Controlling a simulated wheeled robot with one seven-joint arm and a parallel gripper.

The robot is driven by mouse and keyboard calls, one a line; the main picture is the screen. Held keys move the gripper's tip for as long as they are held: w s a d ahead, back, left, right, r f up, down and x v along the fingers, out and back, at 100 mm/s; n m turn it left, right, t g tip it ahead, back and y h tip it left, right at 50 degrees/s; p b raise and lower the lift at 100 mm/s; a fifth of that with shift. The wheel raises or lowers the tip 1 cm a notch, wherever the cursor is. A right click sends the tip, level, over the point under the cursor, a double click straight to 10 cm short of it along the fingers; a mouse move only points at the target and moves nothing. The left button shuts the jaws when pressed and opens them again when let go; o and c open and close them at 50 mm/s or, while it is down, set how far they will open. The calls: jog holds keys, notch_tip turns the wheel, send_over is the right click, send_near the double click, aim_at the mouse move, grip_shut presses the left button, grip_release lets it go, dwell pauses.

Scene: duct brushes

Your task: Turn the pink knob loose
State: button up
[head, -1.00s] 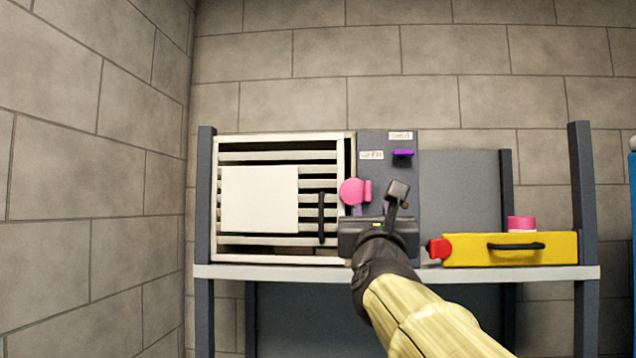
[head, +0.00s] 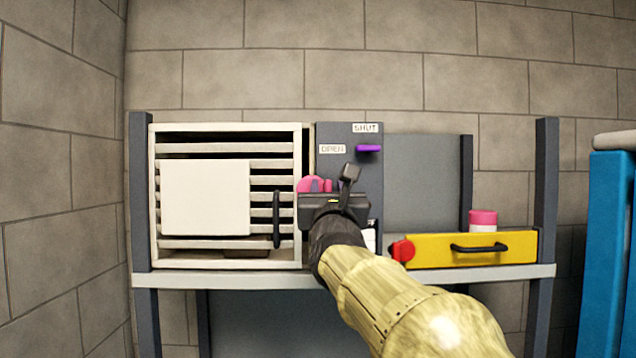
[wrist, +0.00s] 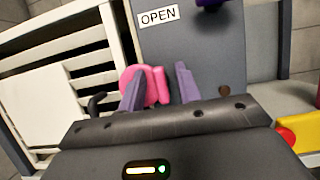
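The pink knob (head: 312,184) is a round disc with an upright bar beside it, on the grey panel (head: 350,140) right of the slatted cabinet. In the head view my gripper (head: 334,200) covers its lower part. In the wrist view the pink knob (wrist: 150,84) shows between and beyond the two purple fingers of my gripper (wrist: 160,80). The fingers are apart, with the left one overlapping the disc's edge. I cannot tell whether they touch it.
A purple lever (head: 369,149) sits on the panel near the OPEN and SHUT labels. The slatted cabinet door (head: 277,218) has a black handle left of my gripper. A yellow drawer box (head: 475,250) with a red knob (head: 402,251) and a pink-topped jar (head: 483,220) stands right.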

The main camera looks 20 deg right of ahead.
jog(key=shift+s, duration=0.2)
grip_shut()
jog(key=shift+w+f+b, duration=0.1)
jog(key=shift+f+b, duration=0.15)
jog(key=shift+b, duration=0.45)
